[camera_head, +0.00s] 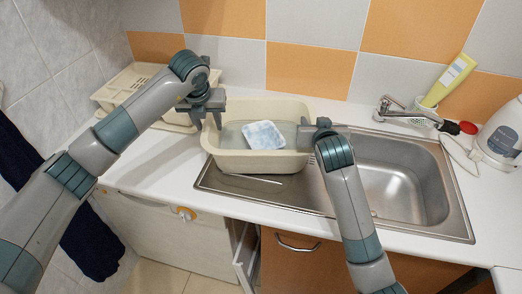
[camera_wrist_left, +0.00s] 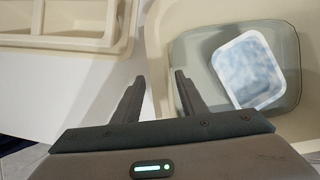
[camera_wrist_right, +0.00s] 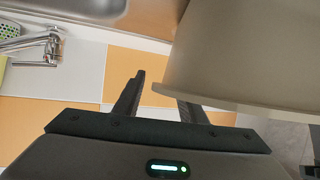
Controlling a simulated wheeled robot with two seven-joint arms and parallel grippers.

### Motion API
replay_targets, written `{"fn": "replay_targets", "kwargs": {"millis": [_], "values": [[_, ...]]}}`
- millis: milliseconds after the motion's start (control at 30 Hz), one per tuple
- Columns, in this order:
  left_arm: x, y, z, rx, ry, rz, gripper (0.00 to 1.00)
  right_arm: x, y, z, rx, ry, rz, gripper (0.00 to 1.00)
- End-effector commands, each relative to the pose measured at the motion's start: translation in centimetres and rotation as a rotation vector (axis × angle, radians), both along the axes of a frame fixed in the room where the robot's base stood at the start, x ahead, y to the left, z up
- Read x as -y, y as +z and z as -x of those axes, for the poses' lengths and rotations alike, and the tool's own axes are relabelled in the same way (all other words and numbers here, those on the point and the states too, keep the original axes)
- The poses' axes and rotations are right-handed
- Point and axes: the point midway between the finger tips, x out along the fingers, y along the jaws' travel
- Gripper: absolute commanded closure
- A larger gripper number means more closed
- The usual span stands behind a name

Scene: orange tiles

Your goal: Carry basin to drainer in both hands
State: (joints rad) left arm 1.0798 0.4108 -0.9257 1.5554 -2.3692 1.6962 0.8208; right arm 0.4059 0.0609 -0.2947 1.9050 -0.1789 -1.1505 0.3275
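The cream basin (camera_head: 256,163) stands over the left part of the sink, holding water and a pale blue-and-white tub. My left gripper (camera_head: 208,112) is open at its left rim; in the left wrist view the fingers (camera_wrist_left: 157,84) lie on either side of the rim of the basin (camera_wrist_left: 198,14), with gaps. My right gripper (camera_head: 309,133) is at the right rim. In the right wrist view its fingers (camera_wrist_right: 163,88) are apart; one is partly hidden behind the wall of the basin (camera_wrist_right: 240,50). The cream drainer (camera_head: 122,86) stands at the left back, partly behind my left arm; it also shows in the left wrist view (camera_wrist_left: 60,40).
The steel sink bowl (camera_head: 390,190) is open at the right. A tap (camera_head: 395,108), a yellow bottle (camera_head: 450,78) and a white kettle-like container (camera_head: 500,135) stand behind and right of it. White counter (camera_head: 165,165) lies clear between drainer and basin. Tiled wall closes the back.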

Motion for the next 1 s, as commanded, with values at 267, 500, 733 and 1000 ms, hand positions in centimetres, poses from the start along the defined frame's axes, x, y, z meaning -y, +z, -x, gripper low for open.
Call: {"fn": "replay_targets", "kwargs": {"millis": [267, 500, 733, 1000], "values": [[0.0, 1.7, 0.6, 0.003, -0.001, 0.001, 0.62, 0.0, 0.0, 0.0, -0.001, 0.001, -0.001, 0.63], [0.0, 5.3, 2.1, 0.005, -0.001, 0.001, 0.62, 0.0, 0.0, 0.0, -0.001, 0.001, -0.001, 0.63], [0.0, 8.9, 3.6, 0.003, 0.0, 0.0, 0.62, 0.0, 0.0, 0.0, -0.001, 0.001, -0.001, 0.63], [0.0, 10.9, 4.6, 0.0, 0.0, -0.001, 0.62, 0.0, -0.1, 0.0, -0.001, 0.001, -0.001, 0.63]]}}
